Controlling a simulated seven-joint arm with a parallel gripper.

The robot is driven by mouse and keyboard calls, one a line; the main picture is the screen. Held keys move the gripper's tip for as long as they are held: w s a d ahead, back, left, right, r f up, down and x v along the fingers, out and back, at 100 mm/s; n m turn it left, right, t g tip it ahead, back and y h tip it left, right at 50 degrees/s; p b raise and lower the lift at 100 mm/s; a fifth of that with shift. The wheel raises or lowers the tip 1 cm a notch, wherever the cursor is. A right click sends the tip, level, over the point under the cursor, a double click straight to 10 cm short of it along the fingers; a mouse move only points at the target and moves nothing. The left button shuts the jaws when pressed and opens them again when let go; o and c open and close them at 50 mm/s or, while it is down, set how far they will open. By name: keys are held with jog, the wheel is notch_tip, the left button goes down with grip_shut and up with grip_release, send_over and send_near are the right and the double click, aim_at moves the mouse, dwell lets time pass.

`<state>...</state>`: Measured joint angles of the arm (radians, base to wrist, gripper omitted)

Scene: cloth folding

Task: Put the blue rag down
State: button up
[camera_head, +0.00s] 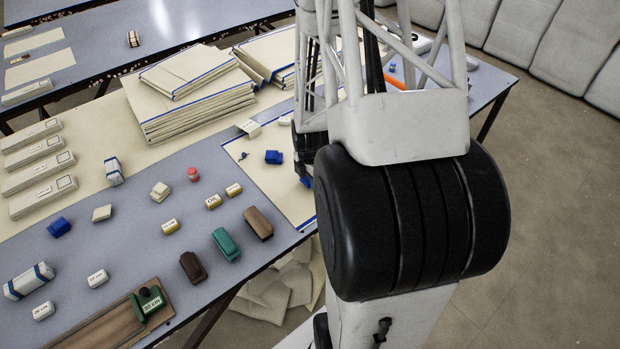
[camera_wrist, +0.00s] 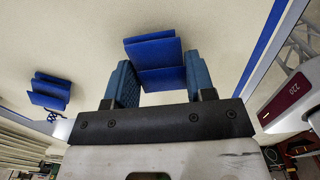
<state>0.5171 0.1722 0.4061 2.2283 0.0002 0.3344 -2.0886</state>
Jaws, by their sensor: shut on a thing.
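A folded blue rag (camera_wrist: 155,50) is between the two blue fingers of my gripper (camera_wrist: 158,72) in the wrist view. The jaws are shut on it, and its folded edges stick out past the fingertips. It is over a cream cloth with a blue border (camera_head: 262,178); I cannot tell whether it touches the cloth. In the head view my gripper (camera_head: 305,160) is at the cloth's right part, mostly hidden by my arm. A second blue folded piece (camera_head: 273,157) lies on the cloth to the left; it also shows in the wrist view (camera_wrist: 50,91).
A stack of cream cloths (camera_head: 195,105) stands at the back.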

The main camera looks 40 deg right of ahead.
jog(key=shift+f, duration=0.35)
jog(key=shift+f, duration=0.15)
jog(key=o, duration=0.9)
jog(key=shift+r, duration=6.2)
